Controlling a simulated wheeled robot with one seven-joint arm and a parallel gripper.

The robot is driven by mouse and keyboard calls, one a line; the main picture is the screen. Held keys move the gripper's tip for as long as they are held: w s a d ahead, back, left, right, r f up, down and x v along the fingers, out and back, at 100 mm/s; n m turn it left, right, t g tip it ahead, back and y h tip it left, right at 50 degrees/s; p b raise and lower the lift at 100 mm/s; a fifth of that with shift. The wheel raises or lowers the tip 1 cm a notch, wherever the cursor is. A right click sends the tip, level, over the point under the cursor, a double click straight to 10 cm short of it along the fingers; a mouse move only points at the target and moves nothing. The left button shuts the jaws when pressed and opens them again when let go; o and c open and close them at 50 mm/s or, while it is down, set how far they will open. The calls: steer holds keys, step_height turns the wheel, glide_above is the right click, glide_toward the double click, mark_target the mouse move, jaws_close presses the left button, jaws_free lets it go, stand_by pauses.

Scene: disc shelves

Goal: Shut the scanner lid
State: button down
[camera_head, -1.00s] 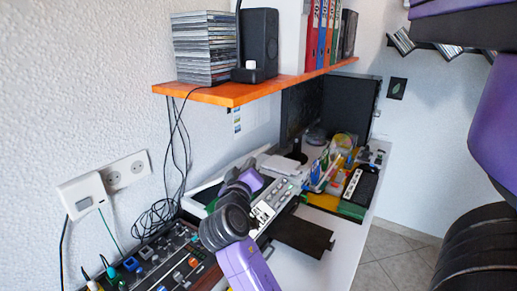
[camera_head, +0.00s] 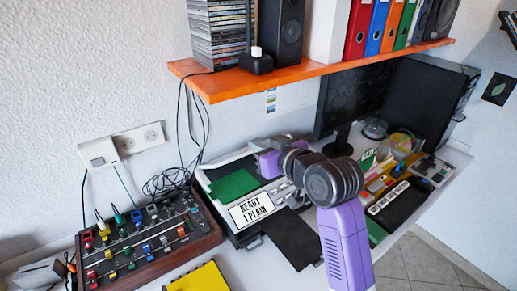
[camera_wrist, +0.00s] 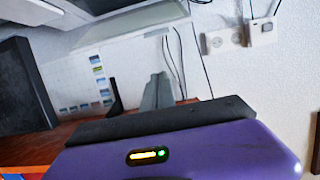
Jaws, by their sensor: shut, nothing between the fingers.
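The scanner (camera_head: 226,207) stands on the desk below the orange shelf, with a "READY 1 PLAIN" label on its front. A green surface shows on its left part, and a pale edge runs along its back. I cannot clearly make out the lid or its angle. My gripper (camera_wrist: 137,88) is shut and empty. In the head view its purple body is over the back right of the scanner; my arm hides its fingertips and the scanner's right side. I cannot tell whether it touches the scanner. A white slab shows beyond the fingers in the wrist view.
A mixer (camera_head: 150,240) stands left of the scanner. The orange shelf (camera_head: 300,72) overhangs the back, with loose cables hanging below its left end. A monitor (camera_head: 352,98) and a black keyboard-like device (camera_head: 398,207) are at right. A yellow notebook (camera_head: 198,279) lies in front.

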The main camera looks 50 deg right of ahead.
steer(key=x, duration=0.6)
steer(key=p+x, duration=0.1)
steer(key=x, duration=0.2)
steer(key=shift+w+a, duration=0.2)
steer(key=shift+a, duration=0.1)
steer(key=shift+w+d+f, duration=0.1)
steer(key=shift+w+f, duration=0.25)
steer(key=shift+w, duration=0.1)
steer(key=shift+s+a+f+p, duration=0.15)
steer(key=shift+s+f+p, duration=0.05)
steer(key=shift+s+f, duration=0.45)
steer(key=shift+s+a+f+p, duration=0.2)
steer(key=shift+s+f, duration=0.35)
steer(key=shift+f, duration=0.25)
